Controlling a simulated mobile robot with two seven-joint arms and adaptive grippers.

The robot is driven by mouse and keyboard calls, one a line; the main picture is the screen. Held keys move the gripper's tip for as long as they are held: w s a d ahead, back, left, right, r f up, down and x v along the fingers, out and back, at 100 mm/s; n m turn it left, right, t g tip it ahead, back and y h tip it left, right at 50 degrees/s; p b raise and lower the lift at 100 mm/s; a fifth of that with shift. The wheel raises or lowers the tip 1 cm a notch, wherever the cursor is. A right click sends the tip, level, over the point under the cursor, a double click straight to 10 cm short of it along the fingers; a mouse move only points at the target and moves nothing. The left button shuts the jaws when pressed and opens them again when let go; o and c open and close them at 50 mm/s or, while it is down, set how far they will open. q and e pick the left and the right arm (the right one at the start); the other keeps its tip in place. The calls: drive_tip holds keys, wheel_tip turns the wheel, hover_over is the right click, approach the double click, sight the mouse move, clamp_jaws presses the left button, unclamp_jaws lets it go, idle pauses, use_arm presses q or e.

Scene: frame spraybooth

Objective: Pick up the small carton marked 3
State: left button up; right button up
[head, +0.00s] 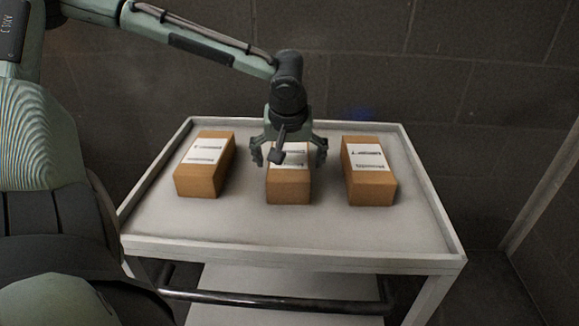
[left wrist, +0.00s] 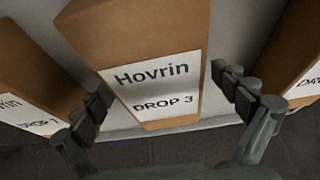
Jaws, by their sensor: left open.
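The small carton marked 3 (head: 289,188) is the middle of three brown cartons on the grey cart. Its white label reads "Hovrin DROP 3" in the left wrist view (left wrist: 155,85). My left gripper (head: 289,162) points down over this carton, with one finger on each side of it. In the left wrist view the fingers (left wrist: 162,90) are spread beside the label and hold nothing; I cannot tell whether they touch the sides. The gripper hides part of the carton's top in the head view. My right gripper is not in view.
One carton (head: 203,178) stands to the left and another carton (head: 371,186) to the right, with gaps between. The cart (head: 290,244) has a raised rim and free room at the front. A dark block wall (head: 460,70) stands behind.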

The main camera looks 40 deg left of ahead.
use_arm(q)
drive_tip(key=c, duration=1.7)
drive_tip(key=shift+w+r, duration=0.1)
drive_tip(key=shift+r, duration=0.1)
